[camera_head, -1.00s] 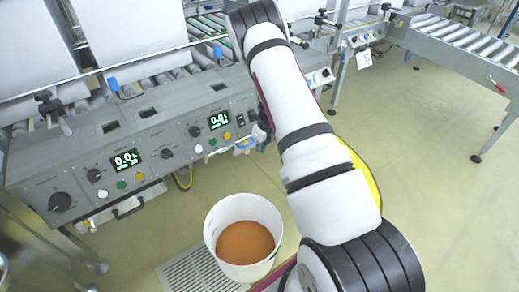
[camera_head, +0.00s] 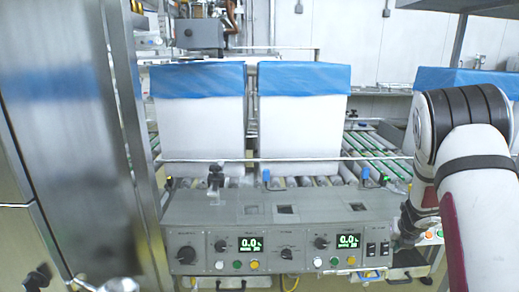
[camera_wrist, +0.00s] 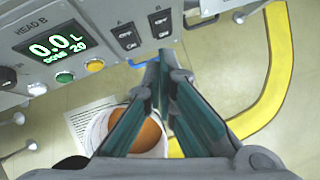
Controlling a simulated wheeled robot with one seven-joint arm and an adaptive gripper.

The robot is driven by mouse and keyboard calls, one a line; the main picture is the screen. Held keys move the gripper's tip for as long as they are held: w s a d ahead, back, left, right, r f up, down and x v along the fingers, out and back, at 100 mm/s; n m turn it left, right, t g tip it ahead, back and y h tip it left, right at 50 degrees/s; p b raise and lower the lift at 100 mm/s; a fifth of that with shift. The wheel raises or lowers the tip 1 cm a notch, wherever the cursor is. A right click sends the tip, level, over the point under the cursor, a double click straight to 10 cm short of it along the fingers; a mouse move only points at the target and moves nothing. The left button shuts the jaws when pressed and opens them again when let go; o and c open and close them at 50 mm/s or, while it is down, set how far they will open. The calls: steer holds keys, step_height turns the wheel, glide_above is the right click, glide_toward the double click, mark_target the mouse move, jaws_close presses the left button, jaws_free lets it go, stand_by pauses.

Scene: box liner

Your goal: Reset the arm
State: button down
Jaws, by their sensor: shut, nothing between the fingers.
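My arm (camera_head: 480,190) stands at the right side of the head view, beside the control panel. My gripper (camera_wrist: 163,62) shows in the wrist view with its two green-grey fingers converged at the tips. It is shut and holds nothing. It hangs in front of the panel edge, above the floor. In the head view a dark part of my wrist shows near the panel's right end, but the fingertips cannot be made out there.
The control panel (camera_head: 215,258) with lit displays runs across the front. Two white boxes with blue liners (camera_head: 200,115) (camera_head: 305,115) stand on rollers behind it. A white bucket (camera_wrist: 98,128) with orange-brown contents is below the fingers. A yellow band (camera_wrist: 275,80) curves at right.

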steer(key=s+a+r+m+t+h, duration=0.1)
steer(key=s+r+m+h, duration=0.15)
steer(key=r+m, duration=0.55)
steer(key=s+r+m+h, duration=0.2)
steer(key=s+r+m, duration=0.15)
steer(key=r, duration=0.95)
steer(key=s+a+r+m+g, duration=0.1)
steer(key=s+a+r+m, duration=0.2)
steer(key=s+m, duration=0.25)
steer(key=s+a+r+m+g, duration=0.1)
steer(key=s+a+r+m, duration=0.25)
steer(key=s, duration=0.35)
steer(key=s+a+m+g+y, duration=0.1)
steer(key=s+a+m+y, duration=0.1)
steer(key=s+a+m, duration=0.5)
steer(key=s+a+f+m+g+y, duration=0.15)
steer(key=s+a, duration=0.35)
steer(key=s, duration=0.7)
steer(key=s+a+m+g+y, duration=0.1)
steer(key=s+a+m+y, duration=0.2)
steer(key=s+a, duration=0.45)
step_height(320, 180, up, 23)
steer(key=s+d+t+p, duration=0.1)
steer(key=t+p, duration=0.2)
steer(key=p, duration=1.8)
steer(key=shift+s+d, duration=0.15)
steer(key=shift+s, duration=0.05)
steer(key=shift+f, duration=0.1)
